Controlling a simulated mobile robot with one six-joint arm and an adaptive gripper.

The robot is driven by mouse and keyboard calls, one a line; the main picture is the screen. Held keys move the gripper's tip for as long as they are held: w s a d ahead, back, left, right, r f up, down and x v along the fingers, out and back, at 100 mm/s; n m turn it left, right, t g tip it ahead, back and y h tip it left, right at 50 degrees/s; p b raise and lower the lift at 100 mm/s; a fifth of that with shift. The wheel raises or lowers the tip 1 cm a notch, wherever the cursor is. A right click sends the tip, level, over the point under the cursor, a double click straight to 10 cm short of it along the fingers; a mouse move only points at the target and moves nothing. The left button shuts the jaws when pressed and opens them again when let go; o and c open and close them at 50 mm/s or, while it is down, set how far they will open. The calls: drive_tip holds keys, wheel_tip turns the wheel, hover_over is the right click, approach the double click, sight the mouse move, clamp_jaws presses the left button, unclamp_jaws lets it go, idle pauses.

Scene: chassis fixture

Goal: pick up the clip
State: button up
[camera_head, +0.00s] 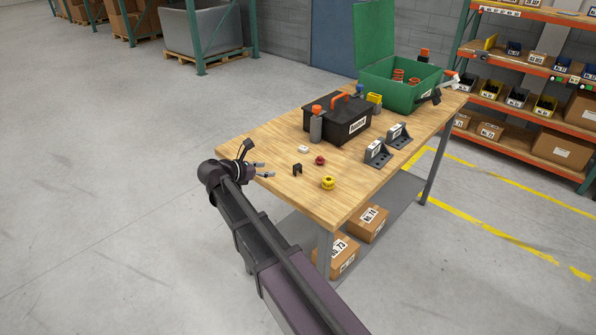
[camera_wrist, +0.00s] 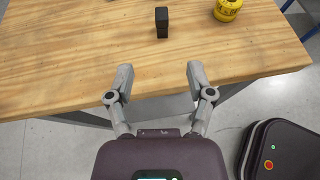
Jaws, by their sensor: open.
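The clip (camera_head: 297,169) is a small black piece standing on the wooden table (camera_head: 262,141) near its front left part. In the wrist view the clip (camera_wrist: 162,22) shows as a dark upright block at the top middle, beyond my fingertips. My gripper (camera_head: 262,170) is at the table's left edge, to the left of the clip and apart from it. In the wrist view my gripper (camera_wrist: 158,78) is open, with nothing between its two grey fingers, which lie over the table's near edge.
A yellow round item (camera_head: 328,183), a red ball-like piece (camera_head: 320,160) and a small white block (camera_head: 303,149) lie near the clip. A black toolbox (camera_head: 345,121), grey brackets (camera_head: 377,153) and a green open box (camera_head: 400,92) stand farther back. Bare wood lies between gripper and clip.

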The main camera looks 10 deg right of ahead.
sight(294, 167)
idle(0.3)
drive_tip(key=b+x, duration=0.3)
drive_tip(key=x, duration=0.4)
drive_tip(key=shift+w+d+f, duration=0.1)
drive_tip(key=shift+d+f, duration=0.05)
drive_tip(key=shift+d, duration=0.1)
drive_tip(key=shift+w+d+f, duration=0.1)
drive_tip(key=shift+w+d, duration=0.15)
drive_tip(key=shift+d, duration=0.25)
drive_tip(key=shift+b+x, duration=1.05)
drive_tip(key=shift+x, duration=1.55)
drive_tip(key=c, duration=0.9)
